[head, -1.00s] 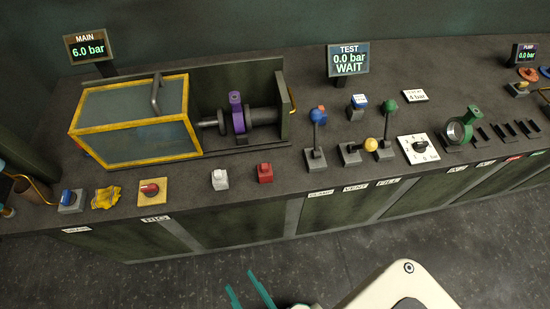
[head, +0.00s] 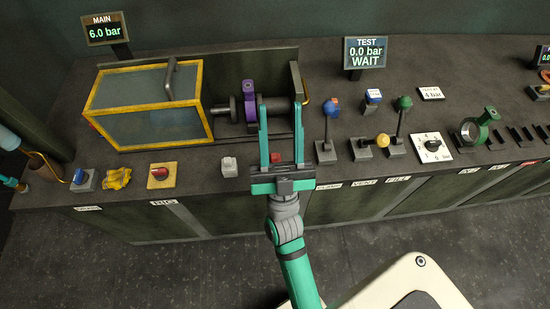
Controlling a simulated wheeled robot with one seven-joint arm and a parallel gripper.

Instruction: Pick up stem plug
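No part is labelled as the stem plug; a small red block (head: 275,157) and a small white block (head: 229,167) on the bench front are possible candidates. My gripper (head: 280,101) is open, with two teal fingers pointing away over the bench. The red block shows between the fingers, near their base, and is partly hidden by the gripper. Nothing is seen held. The white block stands just left of the gripper. A purple valve casting (head: 249,90) sits in the dark fixture behind the fingers. I cannot tell the gripper's height.
A yellow-framed guard box (head: 150,104) covers the fixture's left. Upright levers (head: 327,128) stand close to the gripper's right. A red-knob switch (head: 160,174) and yellow cloth (head: 117,179) lie left.

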